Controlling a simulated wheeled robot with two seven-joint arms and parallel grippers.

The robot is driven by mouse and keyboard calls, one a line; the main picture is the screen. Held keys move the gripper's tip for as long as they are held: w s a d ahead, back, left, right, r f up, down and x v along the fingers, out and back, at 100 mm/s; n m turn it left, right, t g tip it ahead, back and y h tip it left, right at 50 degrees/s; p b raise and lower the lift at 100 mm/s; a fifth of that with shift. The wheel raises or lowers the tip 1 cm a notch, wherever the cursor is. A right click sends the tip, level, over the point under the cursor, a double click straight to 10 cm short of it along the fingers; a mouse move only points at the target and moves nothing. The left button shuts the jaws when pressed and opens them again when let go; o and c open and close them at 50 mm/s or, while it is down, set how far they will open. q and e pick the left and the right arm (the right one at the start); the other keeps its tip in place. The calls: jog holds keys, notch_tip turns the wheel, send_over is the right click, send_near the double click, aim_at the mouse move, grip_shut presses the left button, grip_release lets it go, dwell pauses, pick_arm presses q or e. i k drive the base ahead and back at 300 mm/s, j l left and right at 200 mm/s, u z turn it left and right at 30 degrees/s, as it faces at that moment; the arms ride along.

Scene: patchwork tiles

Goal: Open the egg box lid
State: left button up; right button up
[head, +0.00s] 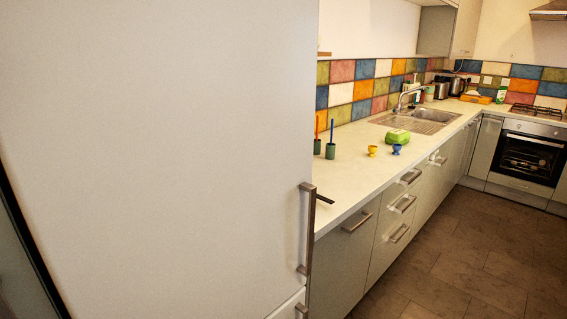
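A green box with a rounded top (397,136), which looks like the egg box, sits on the pale countertop (345,178) near the sink. Its lid appears shut, though it is small in the view. A yellow egg cup (372,150) and a blue egg cup (397,149) stand in front of it, apart from it. Neither of my grippers is in the head view.
A tall white fridge (160,150) with a vertical handle (307,230) fills the left. Two green holders (330,150) with upright brushes or utensils stand by the wall. A sink (430,117) lies behind the box. The tiled floor (470,260) at right is clear.

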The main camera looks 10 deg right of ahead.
aim_at(397, 135)
jog(key=i+l+u, duration=0.1)
jog(key=l, duration=0.35)
jog(key=i+l+u, duration=0.1)
jog(key=i+l, duration=0.15)
jog(key=l, duration=0.2)
jog(key=i+l+u, duration=0.15)
jog(key=l, duration=0.35)
jog(key=i+l+u, duration=0.1)
jog(key=l, duration=0.4)
jog(key=i+l+u, duration=0.1)
jog(key=l, duration=0.4)
jog(key=i+l+u, duration=0.1)
jog(key=l, duration=0.45)
jog(key=i+l+u, duration=0.1)
jog(key=l, duration=0.4)
jog(key=i, duration=0.1)
